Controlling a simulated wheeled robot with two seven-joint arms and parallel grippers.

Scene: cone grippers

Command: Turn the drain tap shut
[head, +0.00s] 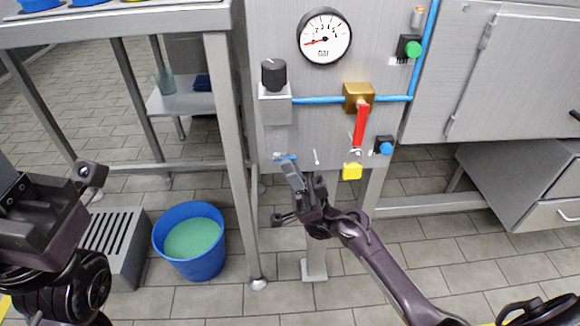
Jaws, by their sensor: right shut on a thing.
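The drain tap (285,157) shows as a small blue piece under the clear bowl (277,140) of the grey filter unit on the steel panel. My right gripper (291,170) reaches up from below, its fingers shut on the tap and hiding part of it. How far the tap is turned cannot be told. My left gripper (92,175) is at the left edge, well away from the panel; its fingers are not clear.
A gauge (325,36), a black knob (273,73) and a red lever (361,125) on a brass valve are close by. A yellow tag (352,171) hangs right of the gripper. A blue bucket (214,262) of greenish liquid stands on the floor. A steel table leg (230,140) is left.

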